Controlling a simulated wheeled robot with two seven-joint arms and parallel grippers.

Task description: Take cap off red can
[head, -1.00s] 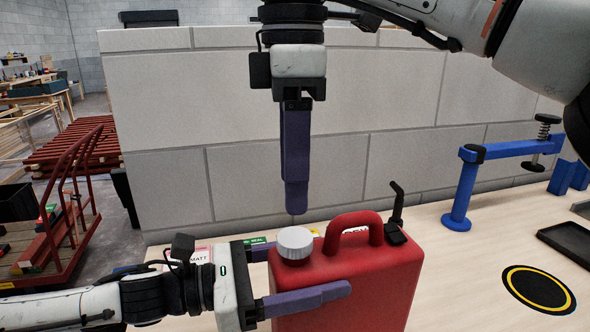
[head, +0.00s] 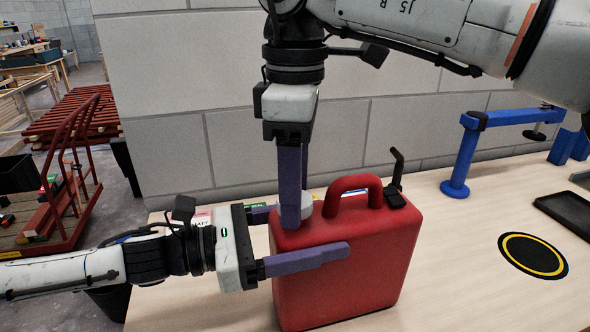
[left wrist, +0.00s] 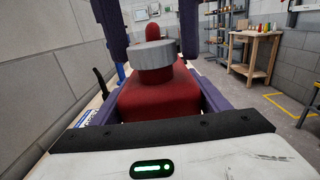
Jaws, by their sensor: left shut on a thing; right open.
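The red can (head: 345,265) stands upright on the bench, with a black spout (head: 397,180) at its right. Its pale grey ribbed cap (head: 307,210) is on the can's top at the left, partly hidden by a finger. In the left wrist view the cap (left wrist: 153,55) sits on the red can (left wrist: 158,95). My left gripper (head: 312,232) comes from the left and is shut on the can's upper body, one finger on each side. My right gripper (head: 296,215) points down, open, with its fingers on either side of the cap; contact is not clear.
A blue clamp stand (head: 457,165) is at the right, behind a yellow-and-black round mark (head: 533,255) and a dark tray (head: 570,212). A block wall (head: 420,135) stands behind the bench. The bench front right of the can is clear.

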